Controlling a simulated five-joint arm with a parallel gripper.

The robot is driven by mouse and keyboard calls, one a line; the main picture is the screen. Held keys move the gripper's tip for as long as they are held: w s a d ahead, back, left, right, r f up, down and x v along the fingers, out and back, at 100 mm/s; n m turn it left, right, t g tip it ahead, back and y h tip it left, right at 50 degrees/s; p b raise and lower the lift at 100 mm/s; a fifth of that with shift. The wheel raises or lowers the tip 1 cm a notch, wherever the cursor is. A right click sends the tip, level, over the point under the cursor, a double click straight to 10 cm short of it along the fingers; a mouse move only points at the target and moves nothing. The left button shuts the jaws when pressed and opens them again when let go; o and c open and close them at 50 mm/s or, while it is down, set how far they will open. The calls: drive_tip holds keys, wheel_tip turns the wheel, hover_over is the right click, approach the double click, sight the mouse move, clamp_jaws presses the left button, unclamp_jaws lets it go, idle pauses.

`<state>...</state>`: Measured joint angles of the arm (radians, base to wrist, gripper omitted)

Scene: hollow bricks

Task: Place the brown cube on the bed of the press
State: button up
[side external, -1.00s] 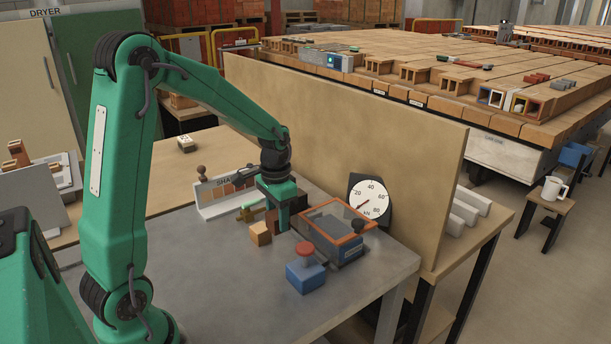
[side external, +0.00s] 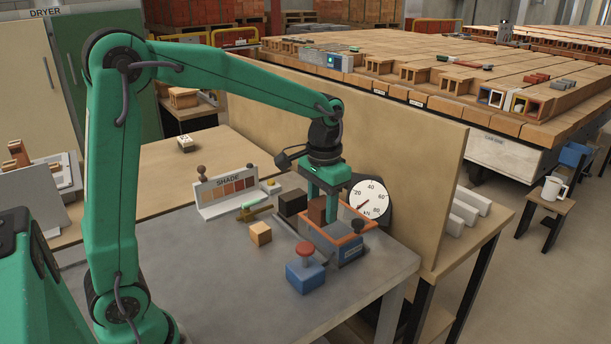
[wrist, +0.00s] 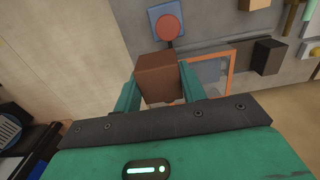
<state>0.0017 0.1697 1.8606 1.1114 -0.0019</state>
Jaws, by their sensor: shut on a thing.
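My gripper (side external: 323,203) is shut on the brown cube (side external: 316,209), whose reddish-brown faces show between the fingers. The cube also shows between the fingers in the wrist view (wrist: 160,74). In the side view the gripper and cube are over the press's orange-rimmed bed. I cannot tell whether the cube touches the bed. In the wrist view the cube hides part of the orange rim (wrist: 230,68).
A dark cube (side external: 292,202) and a tan cube (side external: 260,234) stand left of the press. A blue block with a red button (side external: 305,274) stands in front of it. A SHADE stand (side external: 226,195) is farther left, and a tall tan panel (side external: 400,160) is behind. The grey table's front is clear.

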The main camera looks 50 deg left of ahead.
drive_tip(key=s+a+f, duration=0.3)
drive_tip(key=a+f, duration=0.5)
drive_tip(key=a, duration=0.4)
drive_tip(key=shift+s+a+f, duration=0.2)
drive_tip(key=shift+s, duration=0.2)
drive_tip(key=shift+f, duration=0.1)
drive_tip(key=shift+f, duration=4.65)
drive_tip(key=shift+f, duration=0.2)
drive_tip(key=o, duration=1.1)
drive_tip(key=shift+c, duration=0.2)
